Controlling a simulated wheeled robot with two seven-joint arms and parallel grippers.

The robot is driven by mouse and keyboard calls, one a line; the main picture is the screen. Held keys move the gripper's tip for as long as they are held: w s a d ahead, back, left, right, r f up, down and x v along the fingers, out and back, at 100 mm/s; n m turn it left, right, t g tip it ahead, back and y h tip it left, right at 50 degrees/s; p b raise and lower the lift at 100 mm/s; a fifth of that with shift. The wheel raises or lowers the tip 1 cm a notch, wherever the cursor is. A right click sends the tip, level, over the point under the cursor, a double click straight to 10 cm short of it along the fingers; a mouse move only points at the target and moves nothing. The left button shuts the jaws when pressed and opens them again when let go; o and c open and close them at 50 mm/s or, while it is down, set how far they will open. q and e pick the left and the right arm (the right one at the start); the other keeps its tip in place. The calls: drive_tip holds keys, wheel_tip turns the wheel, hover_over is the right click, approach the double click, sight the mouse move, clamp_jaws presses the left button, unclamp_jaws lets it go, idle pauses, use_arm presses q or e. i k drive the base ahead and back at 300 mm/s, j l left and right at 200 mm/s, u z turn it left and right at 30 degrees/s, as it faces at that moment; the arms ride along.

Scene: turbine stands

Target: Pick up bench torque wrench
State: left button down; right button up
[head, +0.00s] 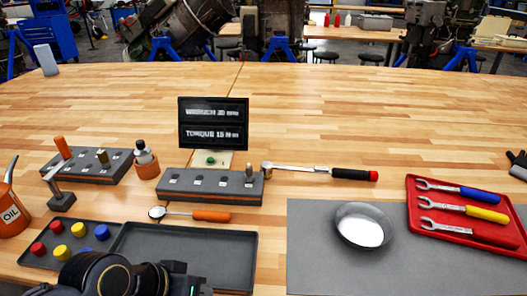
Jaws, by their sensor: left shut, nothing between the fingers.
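The bench torque wrench (318,171) lies on the wooden bench right of centre. It has a silver shaft, a black grip and a red end, and its head is at the left beside a grey socket block. My left gripper (187,281) shows only partly at the bottom left, in front of the black tray. It is shut and empty, well apart from the wrench, nearer to me and to its left. My right gripper is not in view.
A black tray (215,251) and a mirror with orange handle (195,214) lie near my left arm. The socket block (208,186) borders the wrench. A grey mat (315,263) holds a metal dish (362,226); a red tray (467,238) holds several spanners. Behind the wrench is clear.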

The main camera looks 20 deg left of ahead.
sight(266, 166)
drive_tip(key=l+u, duration=0.2)
drive_tip(key=l, duration=0.35)
drive_tip(key=l+u, duration=0.2)
drive_tip(key=l, duration=0.3)
drive_tip(key=l+u, duration=0.15)
drive_tip(key=l, duration=0.4)
drive_tip(key=k+l+u, duration=0.2)
drive_tip(key=l, duration=0.3)
drive_tip(key=l+u, duration=0.2)
drive_tip(key=l, duration=0.35)
